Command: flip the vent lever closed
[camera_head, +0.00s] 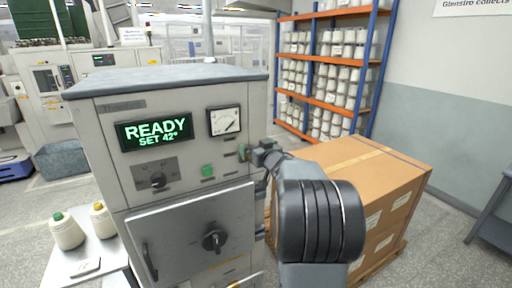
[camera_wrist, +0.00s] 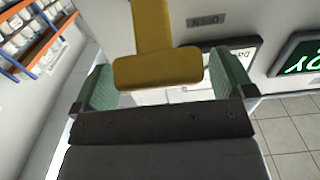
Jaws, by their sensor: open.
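In the wrist view a yellow lever (camera_wrist: 157,72) with a wide flat end hangs from the top of the picture, beside a small plate that reads OPEN upside down (camera_wrist: 207,20). My gripper (camera_wrist: 163,82) is open, with one green-padded finger on each side of the lever's wide end. The end looks very near both pads; I cannot tell whether it touches either. In the head view my gripper (camera_head: 252,153) is at the right edge of the grey cabinet's front (camera_head: 110,170). I cannot make out the lever there.
The cabinet's lit display (camera_head: 153,131) reads READY, SET 42°. A dial gauge (camera_head: 224,121), a green button (camera_head: 208,170) and a door with a black knob (camera_head: 214,240) are near. Cardboard boxes (camera_head: 350,165) stand right of the cabinet. Two bobbins stand on a side table (camera_head: 90,258) at left.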

